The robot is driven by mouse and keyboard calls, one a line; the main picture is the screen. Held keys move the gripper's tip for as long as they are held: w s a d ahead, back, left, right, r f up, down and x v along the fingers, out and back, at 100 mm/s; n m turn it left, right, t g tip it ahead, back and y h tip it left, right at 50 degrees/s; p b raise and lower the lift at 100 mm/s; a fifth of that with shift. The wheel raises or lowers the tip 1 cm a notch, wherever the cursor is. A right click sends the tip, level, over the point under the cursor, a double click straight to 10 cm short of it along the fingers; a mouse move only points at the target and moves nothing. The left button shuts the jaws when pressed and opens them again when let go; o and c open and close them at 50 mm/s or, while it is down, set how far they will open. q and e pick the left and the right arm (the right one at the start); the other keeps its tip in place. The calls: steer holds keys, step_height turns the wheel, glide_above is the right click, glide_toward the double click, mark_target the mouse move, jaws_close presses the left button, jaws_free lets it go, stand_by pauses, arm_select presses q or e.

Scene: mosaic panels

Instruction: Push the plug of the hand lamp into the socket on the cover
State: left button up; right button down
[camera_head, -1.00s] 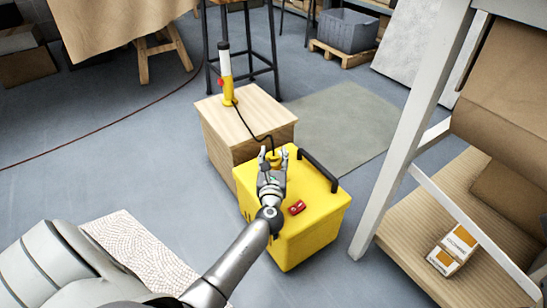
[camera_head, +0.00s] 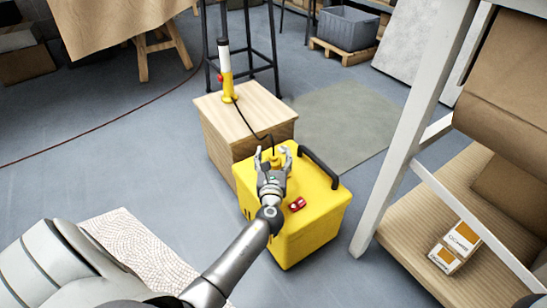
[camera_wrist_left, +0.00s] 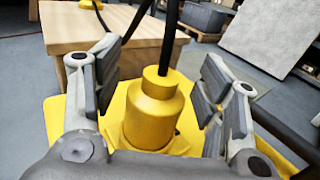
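The hand lamp (camera_head: 226,72), yellow with a white top and dark tip, stands upright on a wooden box. Its black cable runs to the yellow plug (camera_head: 276,160) on the yellow cover (camera_head: 318,205). In the left wrist view the plug (camera_wrist_left: 152,112) stands upright, cable at its top, over a yellow flange on the cover. The socket's opening is hidden beneath it. My left gripper (camera_head: 273,154) is open around the plug; the wrist view shows gaps between its fingers (camera_wrist_left: 157,85) and the plug. My right gripper is not in view.
A red part (camera_head: 297,204) lies on the cover beside my left wrist. A black handle (camera_head: 318,170) rises along the cover's right edge. The wooden box (camera_head: 236,125) stands directly behind. A white-framed shelf (camera_head: 412,130) is at the right.

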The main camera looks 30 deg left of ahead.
arm_select(q)
steer(key=shift+s+d, duration=0.1)
steer(key=shift+s+d+f, duration=0.1)
steer(key=shift+s+d, duration=0.1)
steer(key=shift+s, duration=0.1)
steer(key=v, duration=1.1)
